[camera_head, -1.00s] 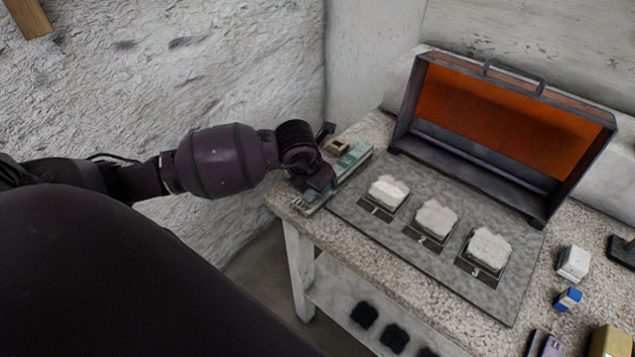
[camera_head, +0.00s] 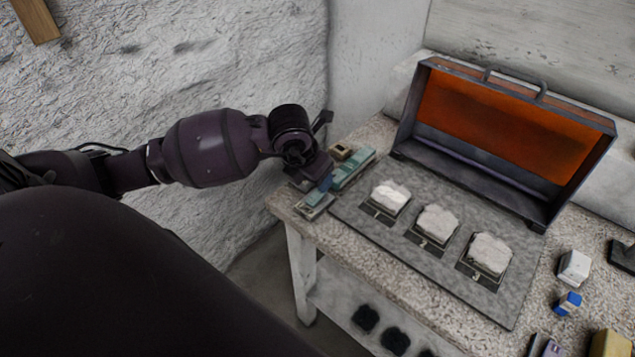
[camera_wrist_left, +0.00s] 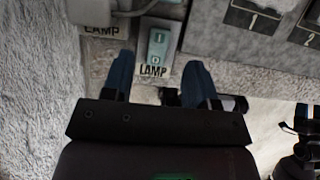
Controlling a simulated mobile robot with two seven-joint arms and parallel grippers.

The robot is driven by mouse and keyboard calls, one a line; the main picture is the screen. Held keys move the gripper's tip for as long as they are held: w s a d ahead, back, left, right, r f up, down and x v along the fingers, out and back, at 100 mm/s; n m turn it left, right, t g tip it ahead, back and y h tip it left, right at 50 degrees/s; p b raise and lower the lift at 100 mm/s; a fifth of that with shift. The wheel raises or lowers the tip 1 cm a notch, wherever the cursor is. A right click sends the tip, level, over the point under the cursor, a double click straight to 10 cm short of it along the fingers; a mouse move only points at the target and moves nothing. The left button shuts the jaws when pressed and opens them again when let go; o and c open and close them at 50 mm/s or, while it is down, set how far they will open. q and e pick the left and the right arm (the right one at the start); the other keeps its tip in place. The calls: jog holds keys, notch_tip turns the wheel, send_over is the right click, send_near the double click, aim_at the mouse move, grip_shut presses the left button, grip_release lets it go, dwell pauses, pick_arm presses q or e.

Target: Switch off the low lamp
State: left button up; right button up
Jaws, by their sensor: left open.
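A green-grey rocker switch (camera_wrist_left: 157,47) marked I and O sits on a pale plate labelled LAMP (camera_wrist_left: 153,70) in the left wrist view. My left gripper (camera_wrist_left: 160,75) is open, with one blue finger to each side of the label and the switch just beyond the fingertips. Nothing is between the fingers. Whether they touch the plate cannot be told. In the head view my left gripper (camera_head: 318,186) is over the table's left corner and hides part of the switch strip (camera_head: 352,168). No lamp can be told for sure.
A second LAMP label (camera_wrist_left: 102,31) with a pale block and cable is at upper left. A dark open case with an orange inside (camera_head: 500,115) stands behind a grey board (camera_head: 395,236) with three white lumps. Small boxes (camera_head: 573,267) lie at right. A rough wall is at left.

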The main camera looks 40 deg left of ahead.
aim_at(309, 204)
pick_arm(q)
jog(key=v, duration=0.5)
jog(key=shift+r, duration=0.1)
